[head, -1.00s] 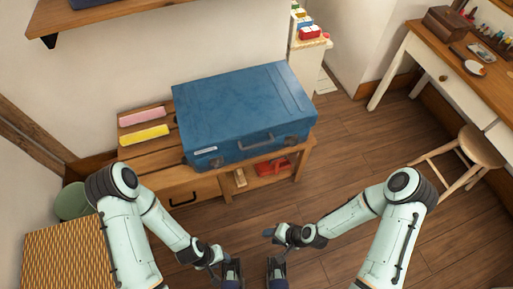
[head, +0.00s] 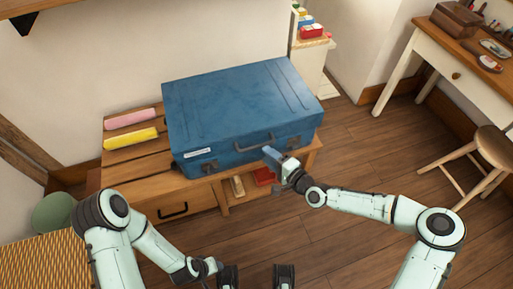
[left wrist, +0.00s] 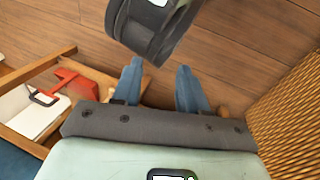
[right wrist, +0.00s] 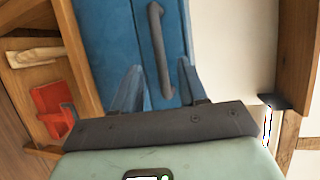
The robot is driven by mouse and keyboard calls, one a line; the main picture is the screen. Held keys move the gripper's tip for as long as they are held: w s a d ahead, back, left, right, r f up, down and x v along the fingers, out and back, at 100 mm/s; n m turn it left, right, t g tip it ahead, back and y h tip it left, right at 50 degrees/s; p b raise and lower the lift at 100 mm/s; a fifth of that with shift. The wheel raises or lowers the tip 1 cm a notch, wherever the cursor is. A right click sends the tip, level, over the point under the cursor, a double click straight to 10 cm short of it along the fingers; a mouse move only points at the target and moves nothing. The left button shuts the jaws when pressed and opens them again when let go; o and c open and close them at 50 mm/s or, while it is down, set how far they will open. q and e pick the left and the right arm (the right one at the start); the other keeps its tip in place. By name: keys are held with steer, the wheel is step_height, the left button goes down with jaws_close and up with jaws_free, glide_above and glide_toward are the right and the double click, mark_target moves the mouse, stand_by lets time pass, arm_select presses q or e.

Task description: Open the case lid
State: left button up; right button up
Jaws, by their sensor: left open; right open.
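The blue case (head: 240,105) lies shut on a wooden bench, its lid down. Its front has a dark handle (head: 255,142), two dark latches and a white label. The handle also shows in the right wrist view (right wrist: 161,50). My right gripper (head: 273,157) is open and empty close to the case front, just right of the handle in the head view. In the right wrist view its fingers (right wrist: 160,88) point at the case, with the handle's end between their tips; I cannot tell whether they touch. My left gripper (left wrist: 160,85) is open and empty, low over the floor.
The wooden bench (head: 145,187) holds pink (head: 130,119) and yellow (head: 131,138) rolls left of the case. A red item (head: 264,176) lies on its lower shelf. A shelf edge (head: 22,22) juts out at upper left. A desk and stool (head: 490,145) stand at right; floor between is clear.

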mark_target(256, 146)
steer(key=b+x, duration=0.1)
steer(key=x, duration=0.6)
arm_select(q)
steer(key=shift+w+a+f+t, duration=0.25)
steer(key=shift+w+f, duration=0.1)
steer(key=shift+w, duration=0.15)
steer(key=shift+w+a+f+t, duration=0.15)
steer(key=shift+w+a+f, duration=0.15)
steer(key=shift+w, duration=0.2)
arm_select(e)
jaws_close()
